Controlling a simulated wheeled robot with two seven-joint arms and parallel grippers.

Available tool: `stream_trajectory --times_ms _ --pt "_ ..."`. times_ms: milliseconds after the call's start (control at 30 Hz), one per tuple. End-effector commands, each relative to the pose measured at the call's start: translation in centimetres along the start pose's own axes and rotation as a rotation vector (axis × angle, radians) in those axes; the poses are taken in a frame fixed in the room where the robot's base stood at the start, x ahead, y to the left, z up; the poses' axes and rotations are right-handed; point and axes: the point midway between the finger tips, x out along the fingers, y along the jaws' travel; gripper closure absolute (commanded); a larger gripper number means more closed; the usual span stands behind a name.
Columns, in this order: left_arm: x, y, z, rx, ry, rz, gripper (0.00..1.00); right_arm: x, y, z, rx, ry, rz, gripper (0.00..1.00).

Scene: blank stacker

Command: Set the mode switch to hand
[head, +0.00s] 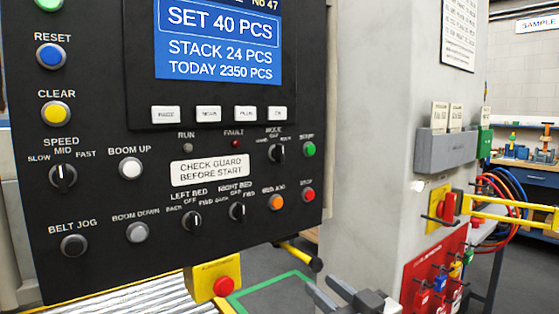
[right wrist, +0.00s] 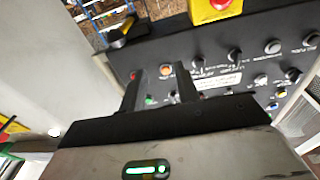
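The mode switch (head: 278,152) is a small black rotary knob at the upper right of the black control panel (head: 100,190). Its handle looks near upright; its small position labels and exact setting are too blurred to read. In the right wrist view I cannot pick it out clearly among the controls behind my fingers. My right gripper (head: 331,292) is at the bottom of the head view, below and right of the switch, apart from the panel. In the right wrist view my right gripper (right wrist: 159,82) has its fingers apart with nothing between them. My left gripper is out of view.
Near the switch are a green button (head: 309,149), a red button (head: 307,195) and an orange button (head: 276,202). A yellow box with a red emergency button (head: 227,289) hangs under the panel. A grey pillar (head: 365,140) stands to the right, with lockout fittings (head: 437,280).

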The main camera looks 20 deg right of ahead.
Motion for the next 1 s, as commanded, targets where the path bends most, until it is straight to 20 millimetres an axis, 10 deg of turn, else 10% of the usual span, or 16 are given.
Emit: stream_trajectory --times_ms 100,233,467,1000 --pt "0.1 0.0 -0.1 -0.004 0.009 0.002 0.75 1.2 0.9 -8.5 -0.028 0.17 -0.035 0.68" --pt "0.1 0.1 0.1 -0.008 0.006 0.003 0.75 1.0 1.1 -13.6 -0.039 0.267 -0.059 0.68" --pt "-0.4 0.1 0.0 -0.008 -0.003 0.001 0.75 2.7 1.1 -15.8 -0.037 0.295 -0.065 0.68" --pt "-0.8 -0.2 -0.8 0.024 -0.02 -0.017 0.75 13.4 0.2 -18.9 -0.039 0.291 -0.065 0.68"
